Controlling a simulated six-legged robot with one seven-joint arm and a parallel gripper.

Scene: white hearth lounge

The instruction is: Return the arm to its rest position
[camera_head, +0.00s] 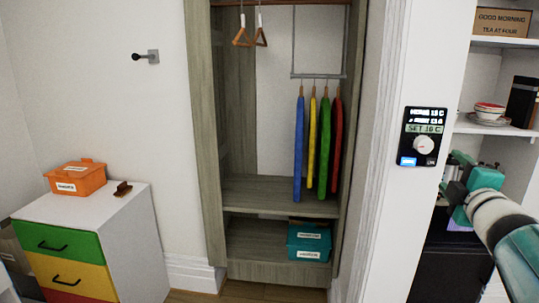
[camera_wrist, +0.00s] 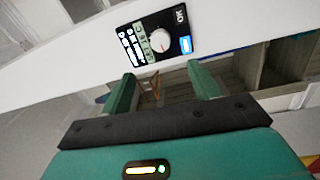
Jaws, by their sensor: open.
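My arm reaches in from the right edge of the head view, with my gripper (camera_head: 452,190) in front of the right-hand shelves, just right of the thermostat panel. In the wrist view my gripper (camera_wrist: 163,82) shows two green fingers spread apart, with nothing between them. The black thermostat panel (camera_head: 410,141) with a white dial is on the white wall post. Its display reads "SET 16 C" in the head view. The panel also shows beyond the fingers in the wrist view (camera_wrist: 136,33), apart from them.
An open wardrobe (camera_head: 208,150) holds several coloured garments (camera_head: 323,145) and a teal box (camera_head: 309,241). A drawer unit (camera_head: 138,225) at left carries an orange box (camera_head: 75,177). White shelves (camera_head: 490,128) stand close by my arm at right. The wall post's edge is near my gripper.

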